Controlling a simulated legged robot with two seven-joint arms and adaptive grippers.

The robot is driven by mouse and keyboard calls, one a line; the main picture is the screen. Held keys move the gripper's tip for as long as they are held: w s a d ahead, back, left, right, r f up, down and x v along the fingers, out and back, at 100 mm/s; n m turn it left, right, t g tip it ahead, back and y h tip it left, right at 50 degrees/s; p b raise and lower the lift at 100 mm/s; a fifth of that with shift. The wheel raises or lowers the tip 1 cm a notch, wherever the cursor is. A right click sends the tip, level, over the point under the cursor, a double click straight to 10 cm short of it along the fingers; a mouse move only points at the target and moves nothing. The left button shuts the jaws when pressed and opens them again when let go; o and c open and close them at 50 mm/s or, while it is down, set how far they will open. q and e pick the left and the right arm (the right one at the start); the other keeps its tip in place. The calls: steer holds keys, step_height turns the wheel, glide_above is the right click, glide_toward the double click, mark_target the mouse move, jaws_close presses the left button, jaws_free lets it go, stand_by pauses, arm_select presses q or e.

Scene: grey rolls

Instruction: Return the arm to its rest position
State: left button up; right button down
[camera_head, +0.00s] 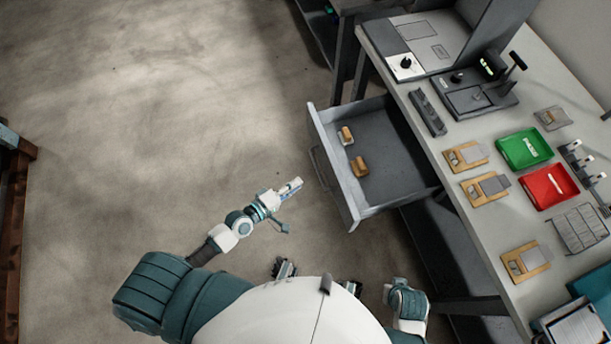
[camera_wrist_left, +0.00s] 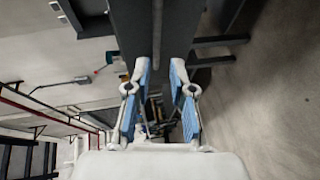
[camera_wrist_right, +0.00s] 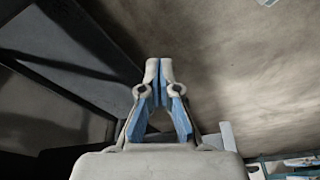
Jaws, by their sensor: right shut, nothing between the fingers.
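My left arm reaches out from my body, and its left gripper (camera_head: 291,187) is over the floor just left of the open drawer (camera_head: 335,172). In the left wrist view the left gripper's blue-padded fingers (camera_wrist_left: 161,70) stand apart, with nothing held between them. The right gripper (camera_wrist_right: 159,68) has its fingertips together and empty in the right wrist view. My right forearm (camera_head: 405,302) hangs close to my body in the head view, and its fingers cannot be made out there.
The drawer holds two small tan-and-grey items (camera_head: 359,166). The workbench (camera_head: 452,210) at right bears a green tray (camera_head: 512,155), a red tray (camera_head: 535,196), wooden-based pieces (camera_head: 486,188) and machines. The concrete floor (camera_head: 130,130) at left is clear. A brown rack stands at the far left edge.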

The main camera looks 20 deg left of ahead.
arm_select(q)
steer(key=shift+v, duration=0.75)
